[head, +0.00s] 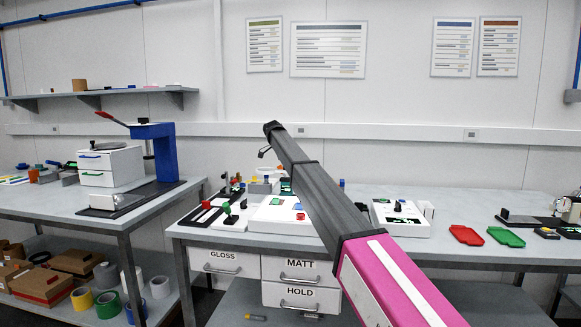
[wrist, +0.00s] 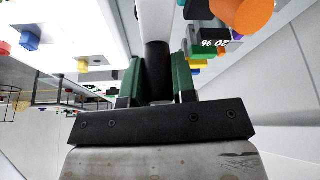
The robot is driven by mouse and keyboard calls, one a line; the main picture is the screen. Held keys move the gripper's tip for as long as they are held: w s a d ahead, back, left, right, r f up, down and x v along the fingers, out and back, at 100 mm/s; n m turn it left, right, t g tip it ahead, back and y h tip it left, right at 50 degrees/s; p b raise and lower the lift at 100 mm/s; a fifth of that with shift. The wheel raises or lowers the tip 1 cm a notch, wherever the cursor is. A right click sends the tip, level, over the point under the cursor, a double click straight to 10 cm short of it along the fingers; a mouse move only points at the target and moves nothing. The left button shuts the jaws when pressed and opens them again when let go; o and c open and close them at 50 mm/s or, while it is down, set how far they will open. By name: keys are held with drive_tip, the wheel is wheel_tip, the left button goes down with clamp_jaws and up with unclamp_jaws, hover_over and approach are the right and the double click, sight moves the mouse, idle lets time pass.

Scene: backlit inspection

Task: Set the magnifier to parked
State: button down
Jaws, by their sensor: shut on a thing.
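In the wrist view, my gripper (wrist: 157,88) has its two green fingers on either side of a dark round grip (wrist: 157,62) and is shut on it. A white bar (wrist: 155,18) runs on from the far end of the grip, out of the top of the picture. The grip and bar look like part of the magnifier, but its lens is not clear to me. In the head view, my dark arm with its pink link crosses the middle bench, and I cannot make out my gripper there. The magnifier's setting cannot be read.
An orange cylinder (wrist: 243,12) and several coloured blocks are close by on the right in the wrist view. In the head view, a red tray (head: 466,235) and a green tray (head: 505,237) lie on the right. A blue press (head: 163,150) stands on the left bench.

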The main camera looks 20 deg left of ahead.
drive_tip(key=shift+w+m, duration=0.3)
drive_tip(key=c, duration=0.9)
unclamp_jaws()
drive_tip(key=shift+v, duration=5.35)
drive_tip(key=shift+w, duration=0.1)
